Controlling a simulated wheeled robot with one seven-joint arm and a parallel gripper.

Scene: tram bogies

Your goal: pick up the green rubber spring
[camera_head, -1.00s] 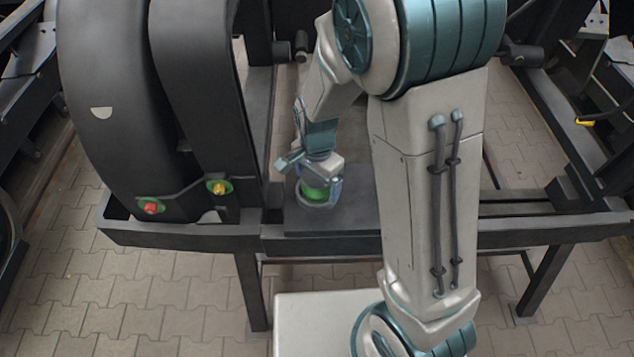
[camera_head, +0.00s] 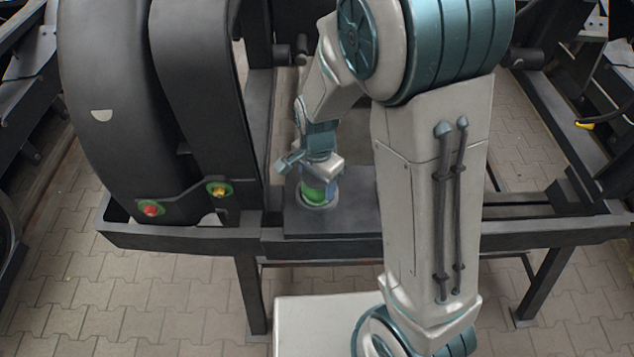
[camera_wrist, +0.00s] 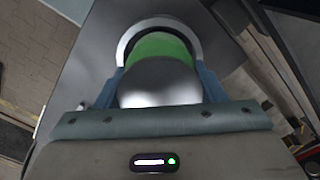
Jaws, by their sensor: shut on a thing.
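The green rubber spring (camera_head: 314,193) stands upright at a light ring on a dark flat plate (camera_head: 352,216). In the wrist view the green spring (camera_wrist: 160,46) shows its green side and a shiny metal end (camera_wrist: 160,83) facing the camera, with the light ring (camera_wrist: 121,48) around its far end. My gripper (camera_head: 320,182) is above the plate and shut on the spring; in the wrist view its blue fingers (camera_wrist: 160,88) press on both sides of it. Whether the spring's base touches the plate cannot be told.
A dark frame beam (camera_head: 180,238) runs along the front. Black frames stand at the right. The plate right of the spring is bare.

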